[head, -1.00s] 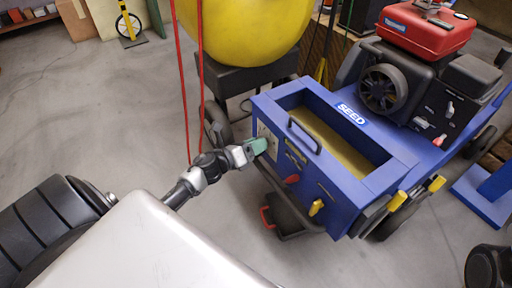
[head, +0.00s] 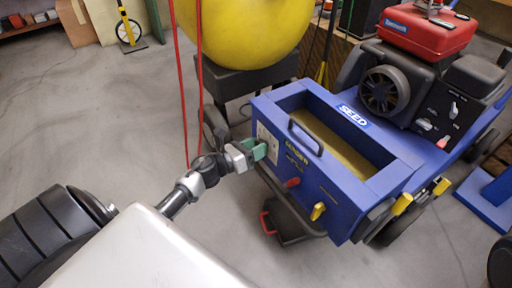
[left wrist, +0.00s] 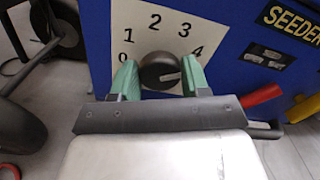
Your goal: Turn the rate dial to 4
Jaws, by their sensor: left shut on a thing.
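The rate dial (left wrist: 159,71) is a dark round knob on a white plate (left wrist: 151,22) printed with the numerals 0 to 4. A pale pointer line on the knob points right, toward the side of the plate just below the 4 (left wrist: 197,52). My left gripper (left wrist: 160,78) has its green fingers on either side of the knob and is shut on it. In the head view my left gripper (head: 260,150) reaches the front panel of the blue seeder (head: 335,212), and its fingers hide the knob. My right gripper is not in view.
A red lever (head: 292,182) and a yellow lever (head: 318,211) stick out of the same panel, right of the dial. A black handle (head: 305,138) is above. Red cords hang left of the gripper, before a yellow tank (head: 240,30). Open floor lies at left.

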